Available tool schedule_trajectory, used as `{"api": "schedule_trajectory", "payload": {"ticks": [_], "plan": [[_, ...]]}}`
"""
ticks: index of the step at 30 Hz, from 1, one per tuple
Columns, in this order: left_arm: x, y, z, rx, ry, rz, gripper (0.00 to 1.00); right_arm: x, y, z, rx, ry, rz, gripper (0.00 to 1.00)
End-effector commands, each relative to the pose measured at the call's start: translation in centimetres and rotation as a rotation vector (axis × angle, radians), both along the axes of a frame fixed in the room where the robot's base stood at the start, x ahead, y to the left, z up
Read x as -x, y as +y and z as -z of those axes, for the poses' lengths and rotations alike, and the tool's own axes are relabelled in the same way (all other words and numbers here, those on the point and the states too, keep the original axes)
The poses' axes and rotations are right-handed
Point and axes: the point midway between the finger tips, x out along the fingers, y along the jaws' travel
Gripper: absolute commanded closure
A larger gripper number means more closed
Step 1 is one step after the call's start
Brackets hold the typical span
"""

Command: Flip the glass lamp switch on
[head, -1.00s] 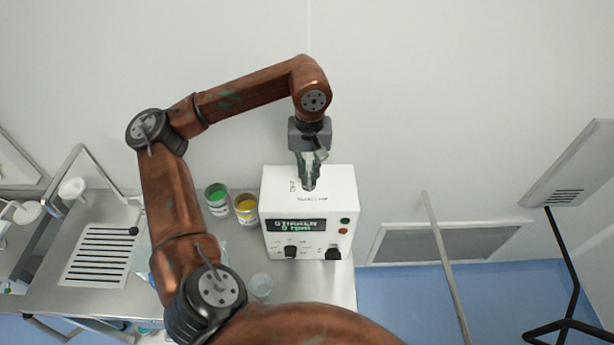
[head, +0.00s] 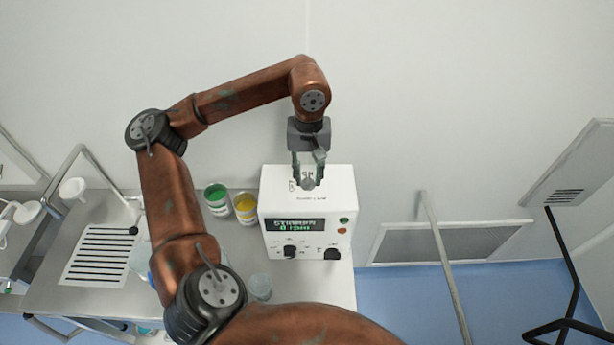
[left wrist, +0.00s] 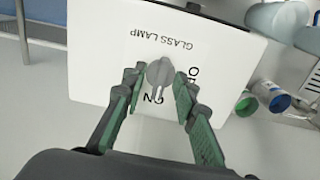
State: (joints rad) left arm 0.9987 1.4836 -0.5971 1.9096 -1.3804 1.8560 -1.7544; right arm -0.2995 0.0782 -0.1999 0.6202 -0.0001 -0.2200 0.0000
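The white box (head: 290,205) has a grey glass lamp knob (left wrist: 159,73) on its top face. In the left wrist view, the label "GLASS LAMP" (left wrist: 168,36) shows upside down, with an "OFF" mark beside the knob and an "ON" mark below it. My left gripper (head: 308,180) is above the top face. Its green-padded fingers (left wrist: 157,88) are spread on either side of the knob, with gaps that suggest no grip. My right gripper is not in view.
The box front has a display (head: 294,225), lower dials and coloured buttons. A green paint can (head: 217,211) and a yellow one (head: 245,217) stand left of the box on the steel table (head: 50,288). A clear glass (head: 260,287) stands in front.

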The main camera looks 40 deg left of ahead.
Motion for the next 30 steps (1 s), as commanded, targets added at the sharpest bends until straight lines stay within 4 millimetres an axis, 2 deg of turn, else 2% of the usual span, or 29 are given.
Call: {"api": "schedule_trajectory", "payload": {"ticks": [5, 8, 16, 24, 30], "plan": [[0.0, 0.1, -0.7, 0.001, -0.003, -0.001, 0.73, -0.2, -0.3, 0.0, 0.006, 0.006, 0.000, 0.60], [0.1, 0.2, -2.2, 0.003, -0.005, -0.001, 0.73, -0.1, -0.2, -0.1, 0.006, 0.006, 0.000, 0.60], [0.3, 0.5, -8.0, 0.003, -0.009, -0.001, 0.73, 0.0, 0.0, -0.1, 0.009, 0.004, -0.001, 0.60], [0.8, 1.1, -10.8, 0.006, -0.009, 0.000, 0.73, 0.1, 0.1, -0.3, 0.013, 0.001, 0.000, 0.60], [0.8, 1.2, -11.8, 0.007, -0.007, -0.001, 0.73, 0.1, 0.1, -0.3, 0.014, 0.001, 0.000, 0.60]]}}
